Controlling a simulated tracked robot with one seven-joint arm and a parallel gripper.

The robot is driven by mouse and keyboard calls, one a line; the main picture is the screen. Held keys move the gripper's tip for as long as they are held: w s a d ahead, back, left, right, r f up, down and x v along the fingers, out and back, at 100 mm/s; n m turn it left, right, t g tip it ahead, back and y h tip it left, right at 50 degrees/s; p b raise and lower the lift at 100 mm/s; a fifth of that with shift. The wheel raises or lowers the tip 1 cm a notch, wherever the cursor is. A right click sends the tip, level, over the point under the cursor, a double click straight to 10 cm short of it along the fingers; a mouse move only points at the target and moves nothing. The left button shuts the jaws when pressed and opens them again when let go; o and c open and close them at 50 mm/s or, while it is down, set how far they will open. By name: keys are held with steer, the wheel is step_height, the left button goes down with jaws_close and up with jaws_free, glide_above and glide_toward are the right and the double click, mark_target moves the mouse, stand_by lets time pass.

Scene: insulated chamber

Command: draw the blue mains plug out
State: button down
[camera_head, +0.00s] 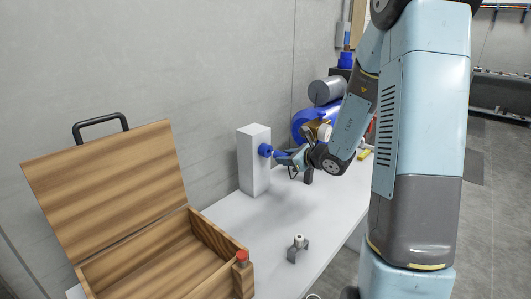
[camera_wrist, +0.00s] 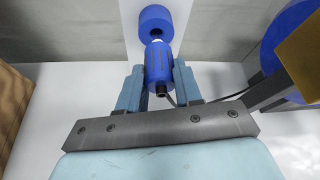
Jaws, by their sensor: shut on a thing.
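The blue mains plug (camera_wrist: 158,68) sits between the two light blue fingers of my gripper (camera_wrist: 159,75) in the wrist view. My gripper is shut on it. The blue socket (camera_wrist: 156,20) is just ahead of the plug, in line with it. A narrow pale band shows between plug and socket; I cannot tell whether the pins are still inside. In the head view the socket (camera_head: 265,150) sticks out of the white upright block (camera_head: 253,170), and my gripper (camera_head: 282,156) is close to its right. A dark cable trails from the plug's rear to the right.
An open wooden box (camera_head: 150,262) with a raised lid stands at left on the white bench (camera_head: 270,222). A small grey bracket (camera_head: 298,250) stands near the front. A blue machine with a grey cylinder (camera_head: 327,91) is behind my wrist. The bench between box and block is clear.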

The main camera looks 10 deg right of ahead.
steer(key=shift+s+d, duration=0.6)
steer(key=shift+s, duration=0.2)
